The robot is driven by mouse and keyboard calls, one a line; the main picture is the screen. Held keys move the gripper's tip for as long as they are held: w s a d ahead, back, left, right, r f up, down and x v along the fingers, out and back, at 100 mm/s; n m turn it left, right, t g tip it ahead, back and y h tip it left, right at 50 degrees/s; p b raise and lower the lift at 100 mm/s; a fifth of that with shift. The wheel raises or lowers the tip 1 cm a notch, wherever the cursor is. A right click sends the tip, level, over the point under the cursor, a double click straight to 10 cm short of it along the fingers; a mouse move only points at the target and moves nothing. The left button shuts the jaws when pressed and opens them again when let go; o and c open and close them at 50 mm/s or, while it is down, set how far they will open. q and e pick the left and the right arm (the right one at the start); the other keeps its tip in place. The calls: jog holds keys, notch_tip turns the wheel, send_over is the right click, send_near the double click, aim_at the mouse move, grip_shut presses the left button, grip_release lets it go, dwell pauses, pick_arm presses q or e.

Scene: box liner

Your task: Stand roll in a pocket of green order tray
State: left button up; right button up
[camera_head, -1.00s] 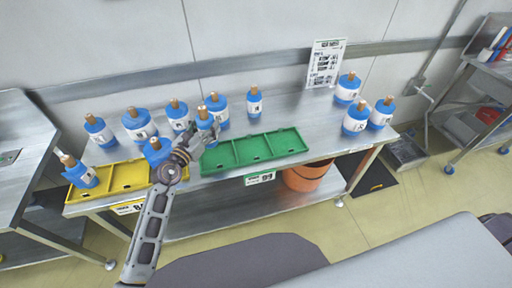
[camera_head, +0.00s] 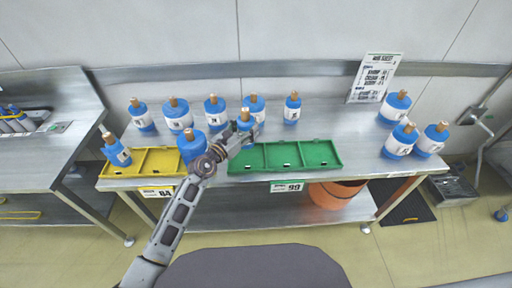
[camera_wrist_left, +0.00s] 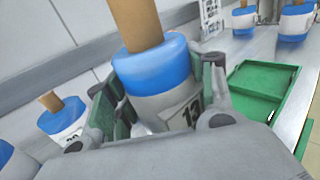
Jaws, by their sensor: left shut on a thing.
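My left gripper (camera_head: 244,133) is shut on a blue-and-white roll (camera_head: 245,120) with a brown core. It holds the roll roughly upright, behind the left end of the green order tray (camera_head: 285,165); the height is hard to judge. In the left wrist view the held roll (camera_wrist_left: 158,70) stands between the two fingers, its printed label partly hidden. The green tray (camera_wrist_left: 262,78) lies to the right there. Its pockets look empty in the head view. My right gripper is not in view.
A yellow tray (camera_head: 155,162) sits left of the green one, with a roll (camera_head: 116,150) at its left end and another (camera_head: 192,146) at its right. Several rolls line the back of the table; three stand at the right (camera_head: 399,141). A sign (camera_head: 373,78) stands behind.

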pick_arm(q)
notch_tip(320, 180, down, 4)
jog(key=shift+b, duration=0.85)
jog(key=shift+f, duration=0.25)
jog(key=shift+f+b, duration=0.5)
jog(key=shift+f, duration=0.05)
jog(key=shift+f+b, duration=0.45)
jog(key=shift+f, duration=0.55)
jog(key=shift+f+b, duration=0.3)
jog(key=shift+b, duration=0.1)
jog(key=shift+f, duration=0.1)
jog(key=o, duration=0.8)
jog(key=shift+f, duration=0.1)
jog(key=o, duration=0.3)
jog(key=shift+o, duration=0.8)
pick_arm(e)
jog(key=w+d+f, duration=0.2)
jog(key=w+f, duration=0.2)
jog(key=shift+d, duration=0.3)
